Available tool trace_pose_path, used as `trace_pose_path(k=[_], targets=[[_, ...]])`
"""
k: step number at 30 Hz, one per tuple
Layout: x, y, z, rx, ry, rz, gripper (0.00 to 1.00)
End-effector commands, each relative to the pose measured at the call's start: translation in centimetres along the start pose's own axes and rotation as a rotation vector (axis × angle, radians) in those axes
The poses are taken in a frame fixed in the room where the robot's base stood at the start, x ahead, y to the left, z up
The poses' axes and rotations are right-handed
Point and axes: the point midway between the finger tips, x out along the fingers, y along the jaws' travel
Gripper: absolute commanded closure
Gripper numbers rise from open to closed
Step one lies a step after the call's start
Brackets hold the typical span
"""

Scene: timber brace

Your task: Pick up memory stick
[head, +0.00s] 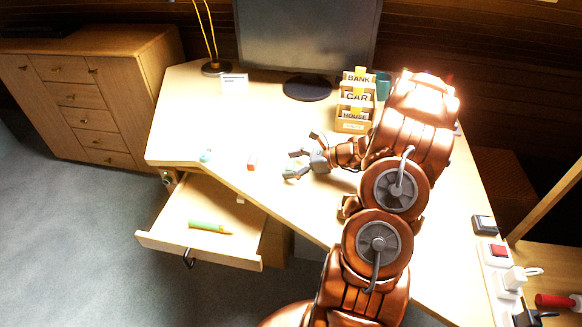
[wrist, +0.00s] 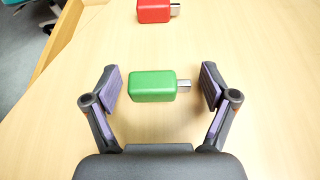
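A green memory stick (wrist: 153,86) with a metal plug lies flat on the desk in the wrist view. My gripper (wrist: 160,87) is open, with one finger at each end of the green stick. I see a gap between the stick and each finger. In the head view my gripper (head: 292,165) is low over the desk, beside the green stick (head: 290,175), which is small and partly hidden there. A red memory stick (wrist: 154,11) with a metal plug lies beyond the green one. It also shows in the head view (head: 252,162), left of my gripper.
A teal object (head: 206,156) lies near the desk's left front edge. An open drawer (head: 160,240) below holds a green and orange item (head: 209,227). A monitor (head: 305,35) and a labelled wooden organiser (head: 352,126) stand at the back.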

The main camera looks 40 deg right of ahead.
Motion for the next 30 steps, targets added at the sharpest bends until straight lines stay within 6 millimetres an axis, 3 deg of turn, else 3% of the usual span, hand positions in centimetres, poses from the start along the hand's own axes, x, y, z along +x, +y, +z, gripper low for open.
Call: trace_pose_path(k=[2, 12, 22, 30], targets=[[0.0, 0.0, 0.0, 0.0, 0.0, 0.0, 0.28], [0.0, 0.0, 0.0, 0.0, 0.0, 0.0, 0.63], [-0.2, 0.0, 0.4, -0.002, 0.0, 0.0, 0.63], [-1.4, -0.1, 3.5, -0.007, 0.0, -0.001, 0.63]])
